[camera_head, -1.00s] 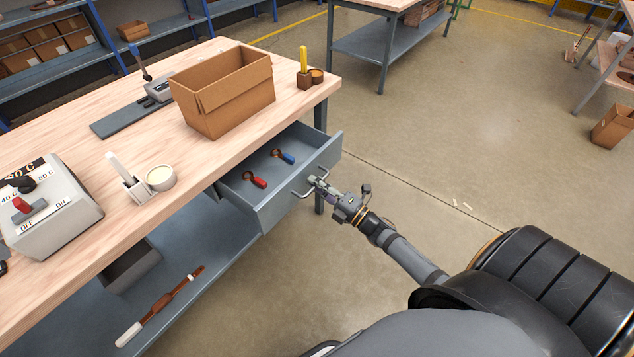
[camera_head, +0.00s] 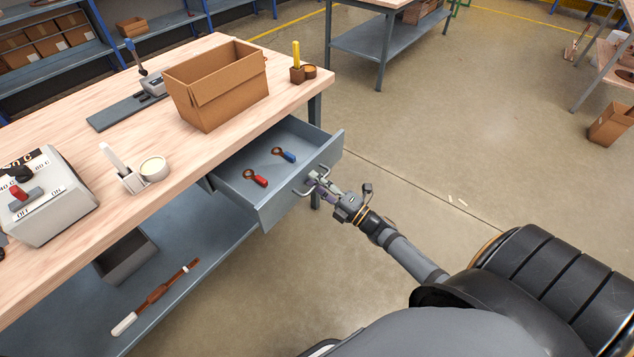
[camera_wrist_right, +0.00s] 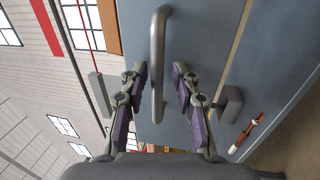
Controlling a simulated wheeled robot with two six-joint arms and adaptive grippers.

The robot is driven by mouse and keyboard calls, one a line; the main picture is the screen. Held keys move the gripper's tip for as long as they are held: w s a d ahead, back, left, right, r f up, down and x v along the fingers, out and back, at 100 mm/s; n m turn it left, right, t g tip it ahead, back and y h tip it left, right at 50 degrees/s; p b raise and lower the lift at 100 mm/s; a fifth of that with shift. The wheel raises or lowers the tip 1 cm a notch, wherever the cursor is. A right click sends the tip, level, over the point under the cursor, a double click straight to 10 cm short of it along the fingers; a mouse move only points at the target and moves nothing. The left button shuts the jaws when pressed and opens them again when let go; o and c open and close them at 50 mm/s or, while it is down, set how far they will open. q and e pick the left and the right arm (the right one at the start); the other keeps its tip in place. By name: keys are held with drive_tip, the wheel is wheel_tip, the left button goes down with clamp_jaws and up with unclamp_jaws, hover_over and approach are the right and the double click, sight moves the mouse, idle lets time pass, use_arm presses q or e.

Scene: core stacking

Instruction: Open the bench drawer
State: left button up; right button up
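The grey bench drawer (camera_head: 296,199) stands pulled out from under the wooden bench top. My right gripper (camera_head: 315,183) is at the metal drawer handle (camera_head: 300,193), on the front panel. In the right wrist view the handle (camera_wrist_right: 158,60) runs between the two fingers of the right gripper (camera_wrist_right: 160,78). Narrow gaps seem to show beside the bar, but the drawer moves along with the gripper, so I take it as gripped. My left gripper is not in view.
Inside the drawer lie a red-handled tool (camera_head: 256,178) and a blue-handled tool (camera_head: 286,155). The floor right of the drawer is clear.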

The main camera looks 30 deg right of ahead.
drive_tip(key=shift+s+d, duration=0.1)
drive_tip(key=shift+s, duration=0.15)
drive_tip(key=v, duration=1.1)
drive_tip(key=shift+s, duration=0.2)
drive_tip(key=shift+d+f, duration=0.1)
drive_tip(key=shift+d, duration=0.05)
drive_tip(key=s+d+f+m+g+h+p, duration=0.2)
drive_tip(key=f+m+h, duration=0.15)
drive_tip(key=f, duration=0.35)
drive_tip(key=s+d+f+m+g+h+p, duration=0.2)
drive_tip(key=d+f+m+g, duration=0.1)
drive_tip(key=f+m, duration=0.3)
drive_tip(key=s+d+f+m+g+h+p, duration=0.2)
drive_tip(key=s+f+m+h, duration=0.1)
drive_tip(key=f, duration=0.4)
drive_tip(key=s+a+f+m+g+p, duration=0.1)
drive_tip(key=s+a+f+m+g, duration=0.2)
drive_tip(key=s+f, duration=0.2)
drive_tip(key=s+a+f+m+g+p, duration=0.1)
drive_tip(key=s+a+f+m+g, duration=0.2)
drive_tip(key=s, duration=0.7)
drive_tip(key=s+a+f+m+g+p, duration=0.1)
drive_tip(key=s+a+f+m+g, duration=0.2)
drive_tip(key=s+f, duration=0.3)
drive_tip(key=shift+s+a+f+m+g+p, duration=0.35)
drive_tip(key=shift+s+a+g, duration=0.35)
drive_tip(key=shift+s, duration=0.45)
